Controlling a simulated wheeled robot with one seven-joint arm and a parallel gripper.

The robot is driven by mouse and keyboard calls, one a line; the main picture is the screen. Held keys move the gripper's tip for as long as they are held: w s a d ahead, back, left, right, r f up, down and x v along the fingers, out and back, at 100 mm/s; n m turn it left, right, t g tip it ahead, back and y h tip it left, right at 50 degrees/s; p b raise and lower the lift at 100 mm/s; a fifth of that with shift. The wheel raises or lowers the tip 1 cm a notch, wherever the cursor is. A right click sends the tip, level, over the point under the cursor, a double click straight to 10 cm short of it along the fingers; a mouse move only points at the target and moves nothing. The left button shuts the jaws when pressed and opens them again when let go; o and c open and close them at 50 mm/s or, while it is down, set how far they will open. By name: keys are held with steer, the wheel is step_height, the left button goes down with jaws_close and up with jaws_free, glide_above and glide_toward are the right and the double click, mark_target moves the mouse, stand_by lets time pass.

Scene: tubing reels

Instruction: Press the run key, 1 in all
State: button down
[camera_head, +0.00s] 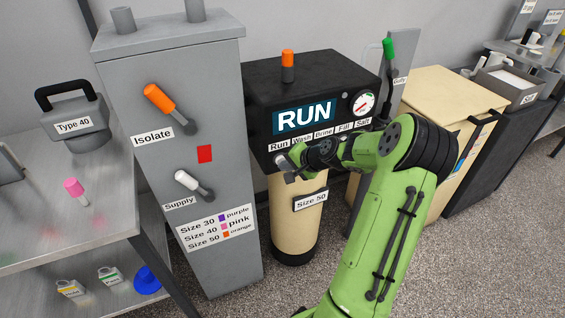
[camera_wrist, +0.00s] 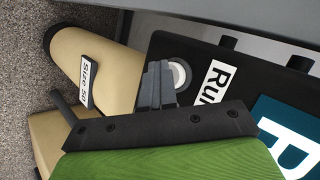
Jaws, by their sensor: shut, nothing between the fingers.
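The black control box (camera_head: 258,90) has a display reading RUN (camera_head: 305,116) and a row of labels. The Run label (camera_head: 278,146) is at the left of that row. In the wrist view, the run key (camera_wrist: 181,74) is a round white button beside the Run label (camera_wrist: 214,82). My gripper (camera_head: 282,166) is shut and empty, just below the Run label, and hides the key in the head view. In the wrist view, the fingertips of my gripper (camera_wrist: 159,68) overlap the edge of the key. I cannot tell whether they touch it.
A tan cylinder labelled Size 50 (camera_head: 290,225) stands below the box. A grey cabinet (camera_head: 235,180) with Isolate (camera_head: 160,98) and Supply (camera_head: 188,181) levers stands at the left. An orange-topped peg (camera_head: 288,60) and a gauge (camera_head: 364,104) are on the box.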

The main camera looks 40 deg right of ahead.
steer(key=shift+w+r, duration=0.1)
steer(key=shift+r, duration=0.1)
steer(key=shift+s+a+f, duration=0.15)
steer(key=shift+s+a, duration=0.05)
steer(key=shift+s, duration=0.55)
steer(key=s, duration=0.2)
steer(key=s+a, duration=0.1)
steer(key=s, duration=0.2)
steer(key=shift+a, duration=0.2)
stand_by(0.7)
